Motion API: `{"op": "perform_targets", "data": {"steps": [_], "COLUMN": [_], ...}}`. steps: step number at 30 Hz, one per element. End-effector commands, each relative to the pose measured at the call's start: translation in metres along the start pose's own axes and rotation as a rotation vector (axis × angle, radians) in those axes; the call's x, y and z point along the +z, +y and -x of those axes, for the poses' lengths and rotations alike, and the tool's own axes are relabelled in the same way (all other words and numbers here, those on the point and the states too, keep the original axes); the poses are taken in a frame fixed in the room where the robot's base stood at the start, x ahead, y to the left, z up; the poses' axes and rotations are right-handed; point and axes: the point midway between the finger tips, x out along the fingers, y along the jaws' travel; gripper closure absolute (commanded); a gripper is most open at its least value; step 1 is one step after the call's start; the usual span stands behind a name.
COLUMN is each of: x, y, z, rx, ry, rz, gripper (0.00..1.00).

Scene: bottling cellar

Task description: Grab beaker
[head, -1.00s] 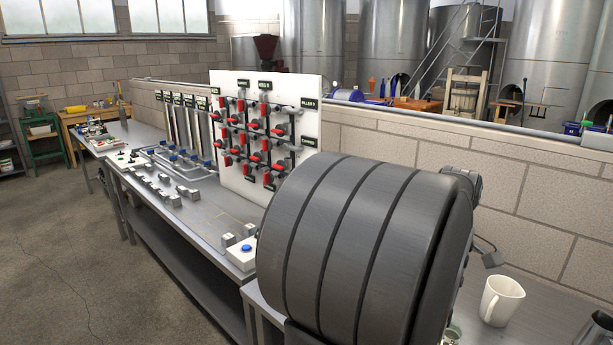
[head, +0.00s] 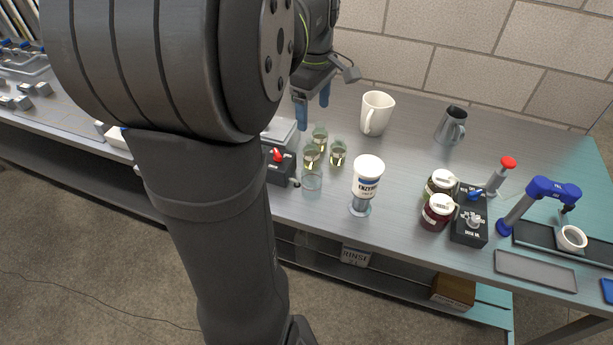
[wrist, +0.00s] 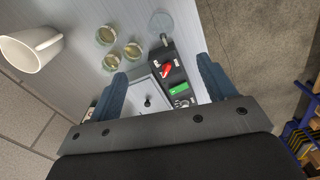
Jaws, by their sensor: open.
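An empty clear glass beaker (head: 312,182) stands near the bench's front edge, left of the enzyme container; it also shows at the top of the wrist view (wrist: 160,22). Behind it stand three small glasses with pale yellow liquid (head: 338,154), clustered in the wrist view (wrist: 132,50). My gripper (head: 313,108) hangs behind these glasses, blue fingers apart and empty. In the wrist view, my gripper (wrist: 160,72) has a black control box (wrist: 176,72) with a red switch and green display between and beyond its fingers. My arm hides part of the bench.
A white mug (head: 374,115) and a steel pitcher (head: 451,126) stand at the back. The white-lidded enzyme container (head: 367,177) is right of the beaker. Two jars (head: 437,212), a black switch box (head: 468,222) and a blue stand (head: 540,195) are further right. The back middle is clear.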

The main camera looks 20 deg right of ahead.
Motion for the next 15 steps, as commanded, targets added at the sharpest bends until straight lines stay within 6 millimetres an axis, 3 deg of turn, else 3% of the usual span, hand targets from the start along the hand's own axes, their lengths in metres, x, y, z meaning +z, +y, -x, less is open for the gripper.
{"op": "perform_targets", "data": {"steps": [15], "x": [-0.002], "y": [0.001], "z": [-0.044], "rx": [-0.001], "ry": [-0.001], "rz": [-1.042], "gripper": [0.24]}}
